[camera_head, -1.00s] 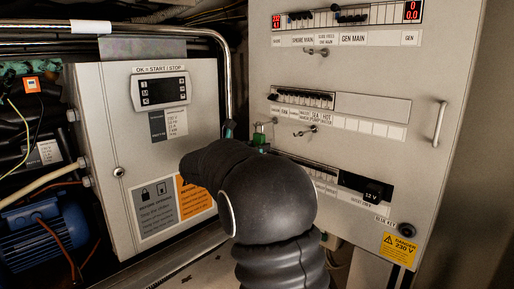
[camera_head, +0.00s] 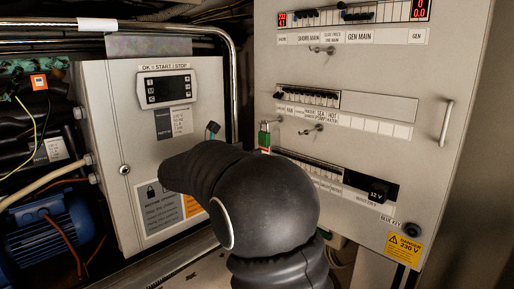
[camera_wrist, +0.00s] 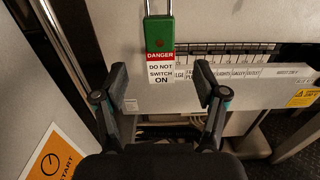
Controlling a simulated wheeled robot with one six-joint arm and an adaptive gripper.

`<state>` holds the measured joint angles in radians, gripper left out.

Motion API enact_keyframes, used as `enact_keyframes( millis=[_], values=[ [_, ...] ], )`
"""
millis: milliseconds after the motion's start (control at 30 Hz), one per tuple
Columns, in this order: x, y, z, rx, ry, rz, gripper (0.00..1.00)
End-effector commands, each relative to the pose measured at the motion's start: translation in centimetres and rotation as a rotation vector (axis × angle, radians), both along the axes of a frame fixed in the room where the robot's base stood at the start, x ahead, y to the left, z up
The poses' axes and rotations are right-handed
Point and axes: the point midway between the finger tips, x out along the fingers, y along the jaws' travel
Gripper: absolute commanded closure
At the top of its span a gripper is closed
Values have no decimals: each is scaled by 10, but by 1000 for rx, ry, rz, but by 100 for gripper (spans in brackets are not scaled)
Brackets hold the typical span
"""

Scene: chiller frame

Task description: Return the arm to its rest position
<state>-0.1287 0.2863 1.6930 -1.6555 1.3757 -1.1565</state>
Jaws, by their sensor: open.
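My gripper (camera_wrist: 161,84) is open and empty in the wrist view, with its two dark fingers spread at either side of the tag's lower part. A green padlock (camera_wrist: 159,32) with a red and white "DANGER DO NOT SWITCH ON" tag (camera_wrist: 160,70) hangs beyond the fingers. Its shackle runs out of the top of that view. In the head view the padlock (camera_head: 264,136) hangs at the left side of the switch panel (camera_head: 425,75). My arm's dark, bulky wrist covers the lower middle there. Only one fingertip shows, left of the padlock; the rest is hidden.
A grey control box (camera_head: 120,115) with a small display (camera_head: 167,88) stands left of my arm. A metal pipe (camera_head: 233,75) runs between box and panel. A blue motor (camera_head: 45,228) sits at lower left. The panel has a handle (camera_head: 445,122) at right.

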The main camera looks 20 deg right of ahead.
Motion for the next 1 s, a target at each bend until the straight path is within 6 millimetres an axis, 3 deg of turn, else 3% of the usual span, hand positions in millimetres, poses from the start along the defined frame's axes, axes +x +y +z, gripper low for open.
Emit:
enact_keyframes(
  millis=[100,300,700,767,867,1000],
  values=[
    [-7,22,0,0,0,4,28],
    [-15,43,0,0,0,1,28],
    [-14,49,-3,46,-85,13,28],
    [-13,50,-14,112,-133,15,28],
    [-20,52,-58,279,-200,-9,28],
    [-49,59,-113,532,-298,-100,28]
  ],
)
